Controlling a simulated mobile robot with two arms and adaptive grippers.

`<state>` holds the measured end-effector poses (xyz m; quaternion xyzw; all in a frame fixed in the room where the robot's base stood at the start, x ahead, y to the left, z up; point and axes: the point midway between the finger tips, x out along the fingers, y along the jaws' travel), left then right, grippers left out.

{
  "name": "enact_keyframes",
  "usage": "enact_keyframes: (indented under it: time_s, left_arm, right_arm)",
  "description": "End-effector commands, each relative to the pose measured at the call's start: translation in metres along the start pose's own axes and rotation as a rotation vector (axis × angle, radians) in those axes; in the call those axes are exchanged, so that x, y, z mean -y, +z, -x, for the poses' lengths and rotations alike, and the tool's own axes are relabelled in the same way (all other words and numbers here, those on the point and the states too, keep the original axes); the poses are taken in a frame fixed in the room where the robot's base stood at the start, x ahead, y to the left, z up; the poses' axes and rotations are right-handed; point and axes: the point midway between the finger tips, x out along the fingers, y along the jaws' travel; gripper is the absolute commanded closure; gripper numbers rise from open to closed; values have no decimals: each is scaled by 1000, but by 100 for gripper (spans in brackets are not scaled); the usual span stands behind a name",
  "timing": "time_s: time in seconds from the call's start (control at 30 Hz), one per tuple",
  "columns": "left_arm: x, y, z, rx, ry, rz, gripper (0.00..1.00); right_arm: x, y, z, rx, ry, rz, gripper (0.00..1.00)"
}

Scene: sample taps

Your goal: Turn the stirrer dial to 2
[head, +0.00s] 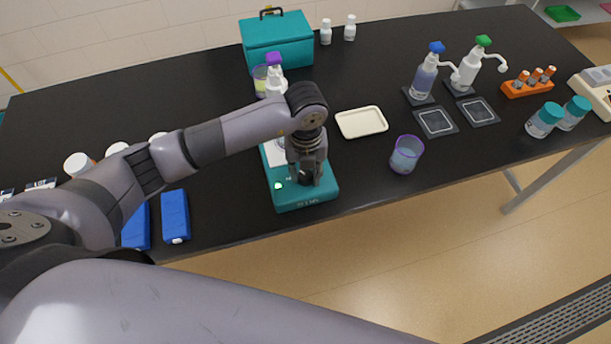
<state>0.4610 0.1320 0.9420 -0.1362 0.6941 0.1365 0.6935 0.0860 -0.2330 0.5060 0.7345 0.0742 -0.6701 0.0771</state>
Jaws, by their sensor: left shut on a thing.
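The stirrer (289,200) is a teal box with a pale top plate, near the front edge of the black bench. Small markings show on its front face, and a lit green spot shows on its left front part. My left gripper (305,183) points down over the front of the stirrer and is shut on the dial, which is mostly hidden between the fingers. The dial's setting cannot be read. My right gripper is not in view.
A purple-rimmed beaker (405,155) and a cream tray (361,122) stand to the right of the stirrer. A purple-capped bottle (275,75) stands behind it. Blue cases (175,215) lie to the left. A teal box (277,42) stands at the back.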

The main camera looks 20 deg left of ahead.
Motion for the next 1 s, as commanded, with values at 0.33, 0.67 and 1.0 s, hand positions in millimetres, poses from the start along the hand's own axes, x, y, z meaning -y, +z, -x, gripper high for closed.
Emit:
enact_keyframes:
  time_s: [0.33,0.67,1.0]
  left_arm:
    - [1,2,-4,7,-3,-329,98]
    - [1,2,-4,8,-2,-634,98]
    - [1,2,-2,7,-1,-866,98]
  right_arm:
    - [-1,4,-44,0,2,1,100]
    - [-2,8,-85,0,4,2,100]
    - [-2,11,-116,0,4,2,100]
